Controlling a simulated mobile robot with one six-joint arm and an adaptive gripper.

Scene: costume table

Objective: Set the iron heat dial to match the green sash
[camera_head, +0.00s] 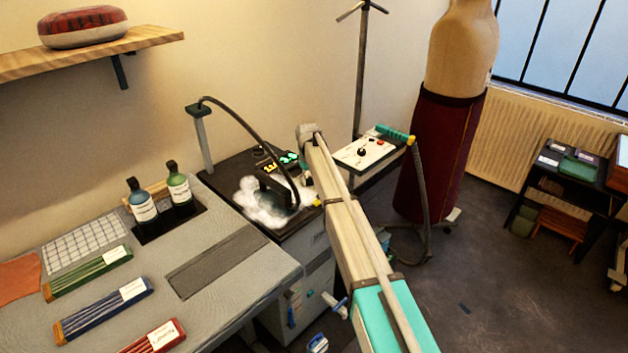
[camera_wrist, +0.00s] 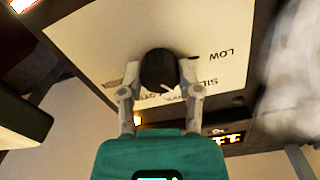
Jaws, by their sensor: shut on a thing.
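The iron heat dial (camera_wrist: 158,68) is a black knob on a white panel (camera_wrist: 110,40) in the wrist view. My gripper (camera_wrist: 160,80) is shut on it, one finger on each side. A white pointer mark shows on the knob's lower right side. "LOW" and "SILK" are printed to the right, turned in the picture; more lettering is partly hidden by my finger. In the head view my arm hides the dial and most of my gripper. The green sash (camera_head: 88,274) lies folded on the grey table at left, with a white label too small to read.
A blue sash (camera_head: 103,309) and a red sash (camera_head: 150,340) lie nearer on the table. The dark iron (camera_head: 278,186) stands amid white steam left of my arm. Two bottles (camera_head: 143,205) stand in a black tray. Another control panel (camera_head: 366,152) is right of my arm.

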